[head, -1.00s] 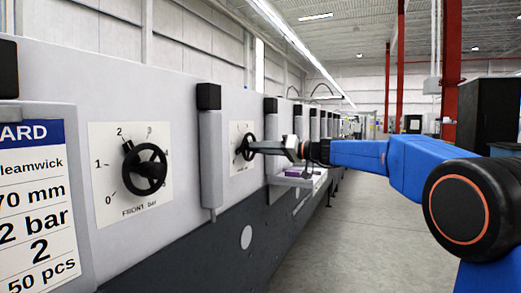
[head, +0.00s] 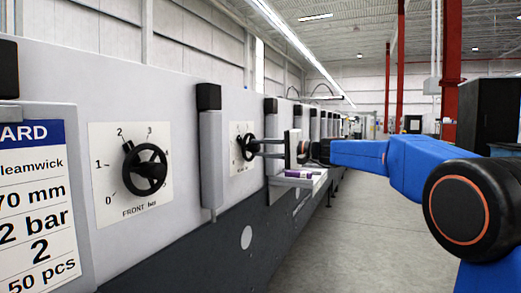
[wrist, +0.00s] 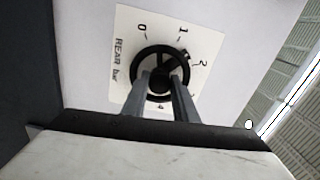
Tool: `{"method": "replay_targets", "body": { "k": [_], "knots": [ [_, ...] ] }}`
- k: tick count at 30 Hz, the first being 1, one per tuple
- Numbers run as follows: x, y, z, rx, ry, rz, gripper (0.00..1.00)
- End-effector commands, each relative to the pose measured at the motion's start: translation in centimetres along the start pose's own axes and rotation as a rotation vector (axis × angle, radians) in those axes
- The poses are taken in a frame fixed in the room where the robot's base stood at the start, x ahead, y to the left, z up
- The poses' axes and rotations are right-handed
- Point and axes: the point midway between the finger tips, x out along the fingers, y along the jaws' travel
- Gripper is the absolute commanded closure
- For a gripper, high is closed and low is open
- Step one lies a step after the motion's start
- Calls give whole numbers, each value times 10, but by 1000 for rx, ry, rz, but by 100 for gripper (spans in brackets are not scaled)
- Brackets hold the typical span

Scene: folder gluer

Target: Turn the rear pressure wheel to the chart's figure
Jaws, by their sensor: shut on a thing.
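The rear pressure wheel (wrist: 137,73) is black and round, on a white dial plate (wrist: 127,42) marked "REAR bar" with 0, 1 and 2 readable. Its small dark pointer knob (wrist: 187,54) is near the 2, slightly toward the 1. My gripper (wrist: 161,84) is shut on the wheel, with its two fingers reaching to the middle and hiding its lower part. In the head view the rear wheel (head: 245,148) is small, with my gripper (head: 257,147) at it. The chart (head: 38,200) at the left edge is cut off; it shows "70 mm", "2 bar", "2" and "50 pcs".
The front pressure wheel (head: 146,168) stands nearer, its pointer close to 2. A grey upright post (head: 210,160) rises between the two dials. A small ledge with a purple item (head: 298,174) lies beyond the gripper. The floor (head: 350,230) at right is clear.

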Motion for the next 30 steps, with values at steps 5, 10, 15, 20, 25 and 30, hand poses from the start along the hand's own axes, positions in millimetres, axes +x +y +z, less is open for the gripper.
{"method": "replay_targets", "body": {
  "k": [5, 10, 15, 20, 25, 30],
  "knots": [
    [0, 1, -1, 149, 1, 1, 96],
    [0, 1, -1, 269, 1, 1, 96],
    [0, 1, -1, 354, 0, 2, 96],
    [0, 1, -1, 402, 0, 2, 96],
    [0, 1, -1, 424, 0, 2, 96],
    [0, 1, -1, 429, 0, 2, 96]
  ]
}}
